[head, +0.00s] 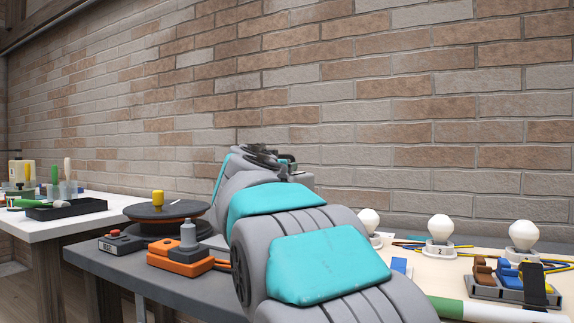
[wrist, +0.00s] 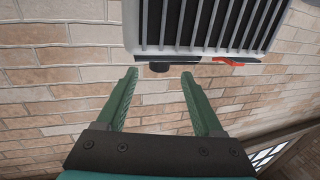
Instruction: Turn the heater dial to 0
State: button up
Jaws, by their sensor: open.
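In the wrist view, a light grey heater body (wrist: 200,28) with a dark slatted grille is at the top. A small dark knob (wrist: 160,67), which looks like the heater dial, sticks out from its lower edge. A red lever-like part (wrist: 229,61) is to its right. My gripper (wrist: 159,74) has its two green fingers spread apart. The knob appears between the fingertips, near their ends; I cannot tell whether they touch it. No number on the dial is readable. In the head view, my arm hides the gripper, and the heater is not visible.
A brick wall (head: 330,80) stands behind everything. A dark table holds a round turntable (head: 140,210), an orange device (head: 180,262) and a grey box with a red button (head: 118,243). Light bulbs (head: 440,228) and switches (head: 508,275) stand on a pale board at right.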

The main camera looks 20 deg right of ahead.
jog(key=p+x, duration=0.1)
jog(key=x, duration=0.4)
jog(key=shift+r, duration=0.1)
jog(key=shift+w+d+p, duration=0.4)
jog(key=shift+w, duration=0.1)
grip_shut()
